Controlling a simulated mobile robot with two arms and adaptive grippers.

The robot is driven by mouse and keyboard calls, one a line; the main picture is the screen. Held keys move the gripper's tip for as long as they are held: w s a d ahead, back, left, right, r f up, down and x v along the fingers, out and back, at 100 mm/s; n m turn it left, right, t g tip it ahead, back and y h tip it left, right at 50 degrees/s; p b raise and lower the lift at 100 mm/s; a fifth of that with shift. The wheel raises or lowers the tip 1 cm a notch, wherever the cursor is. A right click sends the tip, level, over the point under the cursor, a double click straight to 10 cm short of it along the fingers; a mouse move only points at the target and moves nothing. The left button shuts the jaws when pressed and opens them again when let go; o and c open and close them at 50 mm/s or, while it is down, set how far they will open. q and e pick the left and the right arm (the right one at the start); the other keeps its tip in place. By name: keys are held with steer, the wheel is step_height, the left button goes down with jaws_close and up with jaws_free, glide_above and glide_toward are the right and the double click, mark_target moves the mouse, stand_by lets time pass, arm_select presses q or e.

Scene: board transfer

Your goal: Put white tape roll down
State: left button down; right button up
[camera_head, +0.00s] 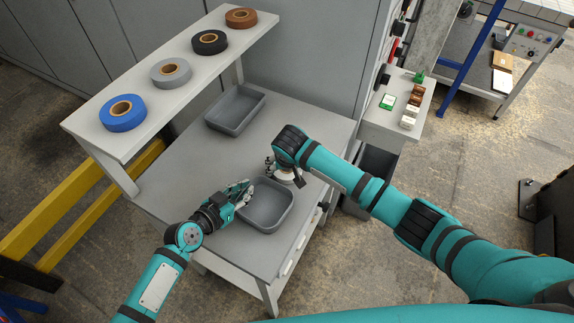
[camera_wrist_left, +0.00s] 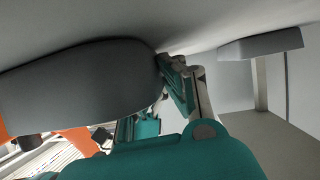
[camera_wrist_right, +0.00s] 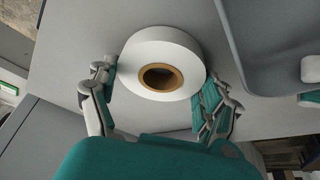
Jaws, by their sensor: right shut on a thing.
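The white tape roll (camera_wrist_right: 135,58), with a brown core, sits between the fingers of my right gripper (camera_wrist_right: 160,98) in the right wrist view. The gripper is shut on it. In the head view the roll (camera_head: 284,178) shows partly below my right gripper (camera_head: 284,170), beside the near grey tray (camera_head: 268,226). Whether it touches the table top is unclear. My left gripper (camera_head: 241,194) is at the left wall of that tray. In the left wrist view its fingers (camera_wrist_left: 165,100) are beside the dark tray wall (camera_wrist_left: 75,80); their grip is unclear.
A second, empty grey tray (camera_head: 236,110) lies farther back on the table (camera_head: 180,205). Blue, grey, black and brown tape rolls stand on the raised shelf (camera_head: 190,88). A side stand (camera_head: 385,122) with small boxes is at the right. Table surface between the trays is clear.

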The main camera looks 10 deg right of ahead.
steer(key=shift+f, duration=0.1)
steer(key=o, duration=1)
steer(key=shift+o, duration=0.2)
